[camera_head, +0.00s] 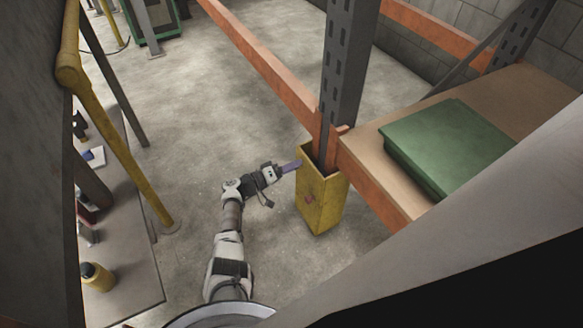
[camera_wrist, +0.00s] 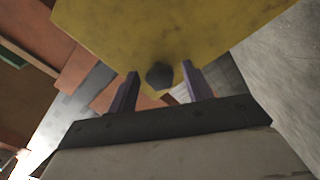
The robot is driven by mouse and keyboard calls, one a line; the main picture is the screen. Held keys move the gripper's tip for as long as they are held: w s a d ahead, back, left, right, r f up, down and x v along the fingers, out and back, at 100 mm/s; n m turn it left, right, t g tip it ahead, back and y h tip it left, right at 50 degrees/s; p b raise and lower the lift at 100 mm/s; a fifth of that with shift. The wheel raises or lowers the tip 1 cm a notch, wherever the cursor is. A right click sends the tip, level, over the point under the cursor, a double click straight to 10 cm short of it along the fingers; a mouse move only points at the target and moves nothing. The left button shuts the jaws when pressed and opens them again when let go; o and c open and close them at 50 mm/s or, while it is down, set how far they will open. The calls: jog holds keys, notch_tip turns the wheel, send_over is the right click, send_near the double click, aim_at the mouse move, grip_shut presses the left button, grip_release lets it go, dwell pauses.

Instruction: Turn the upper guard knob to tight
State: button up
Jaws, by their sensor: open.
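The yellow guard (camera_head: 322,205) stands around the foot of the grey rack upright. In the wrist view the yellow guard (camera_wrist: 165,30) fills the top, and a dark, faceted knob (camera_wrist: 159,76) shows at its lower edge. My gripper (camera_wrist: 160,70) is open, with one purple-grey finger on each side of the knob in the picture. I cannot tell whether the fingers touch it or which way it is turned. In the head view my gripper (camera_head: 292,166) is close to the guard's upper left edge, and the knob cannot be made out.
Orange rack beams (camera_head: 262,62) run from the upright (camera_head: 345,75). A green box (camera_head: 445,145) lies on the shelf at right. A workbench (camera_head: 135,270) with a yellow container (camera_head: 97,277) and a yellow post (camera_head: 125,140) stand at left. Concrete floor between is clear.

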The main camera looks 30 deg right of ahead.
jog(key=c, duration=1)
jog(key=shift+m, duration=0.4)
jog(key=m+b, duration=0.4)
jog(key=m, duration=1.8)
jog(key=shift+w+f, duration=0.1)
jog(key=shift+m, duration=0.3)
